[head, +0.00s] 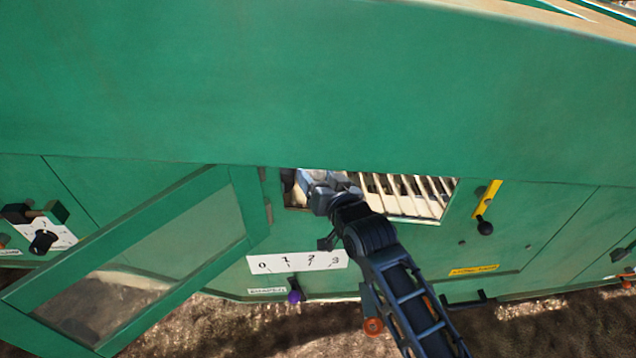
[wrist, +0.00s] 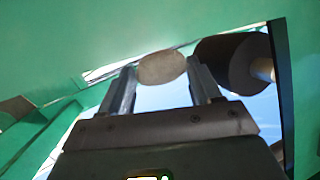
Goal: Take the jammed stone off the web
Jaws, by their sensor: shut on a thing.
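The stone (wrist: 162,68) is pale, rounded and grey-beige. In the wrist view it sits between the two fingertips of my gripper (wrist: 161,80), which is shut on it. In the head view my gripper (head: 318,185) reaches into the left part of the opening in the green machine, and the stone cannot be made out there. The web (head: 408,192) shows as a row of pale slanted bars in the right part of the opening. Whether the stone touches the web cannot be told.
A dark roller (wrist: 232,62) is close to the right finger. The framed green door (head: 150,260) stands open left of the opening. A yellow lever (head: 487,203) is at its right. A scale plate (head: 297,263) and purple knob (head: 295,296) are below.

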